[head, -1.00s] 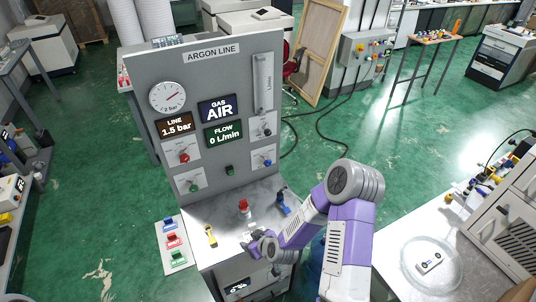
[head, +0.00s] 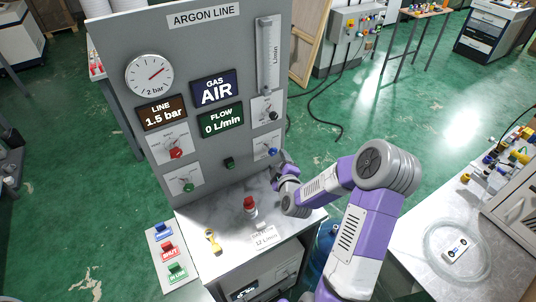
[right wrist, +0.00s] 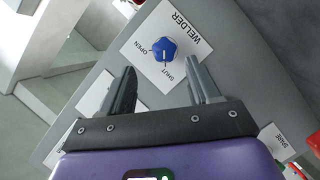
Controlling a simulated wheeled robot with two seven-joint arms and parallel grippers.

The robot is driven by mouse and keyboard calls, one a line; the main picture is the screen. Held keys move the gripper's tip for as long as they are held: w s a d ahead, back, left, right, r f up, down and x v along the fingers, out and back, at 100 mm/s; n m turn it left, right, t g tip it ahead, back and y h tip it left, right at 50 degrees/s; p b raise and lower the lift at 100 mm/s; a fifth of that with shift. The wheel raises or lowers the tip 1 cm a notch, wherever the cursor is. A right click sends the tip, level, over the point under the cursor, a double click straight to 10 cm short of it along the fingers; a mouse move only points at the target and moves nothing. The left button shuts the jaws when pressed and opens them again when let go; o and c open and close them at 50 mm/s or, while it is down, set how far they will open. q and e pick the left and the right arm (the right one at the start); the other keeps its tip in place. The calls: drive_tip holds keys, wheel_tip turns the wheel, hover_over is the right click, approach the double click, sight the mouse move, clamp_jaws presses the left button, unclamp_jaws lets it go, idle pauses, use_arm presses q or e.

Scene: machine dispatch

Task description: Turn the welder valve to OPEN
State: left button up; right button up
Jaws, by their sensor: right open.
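The welder valve is a blue knob (head: 272,151) on a white plate at the lower right of the grey panel. In the right wrist view the knob (right wrist: 163,48) sits on a plate lettered WELDER, OPEN and SHUT. Its pale mark points toward SHUT. My right gripper (head: 281,163) is just below and beside the knob in the head view. In the right wrist view its two fingers (right wrist: 160,68) are open and apart, with the knob ahead between their tips and nothing held. My left gripper is not in view.
The panel (head: 215,55) also carries red, green and black knobs, a gauge and displays reading AIR, 1.5 bar and 0 L/min. On the shelf below (head: 228,218) stand a red-topped item (head: 250,206) and a yellow one (head: 212,240).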

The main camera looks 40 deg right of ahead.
sight(274, 153)
drive_tip(key=shift+w+d+f, duration=0.1)
drive_tip(key=shift+w+f, duration=0.45)
drive_tip(key=shift+w, duration=0.25)
drive_tip(key=shift+w+d, duration=0.2)
drive_tip(key=shift+w, duration=0.05)
drive_tip(key=shift+x, duration=2.95)
drive_tip(key=shift+c, duration=0.3)
drive_tip(key=c, duration=1)
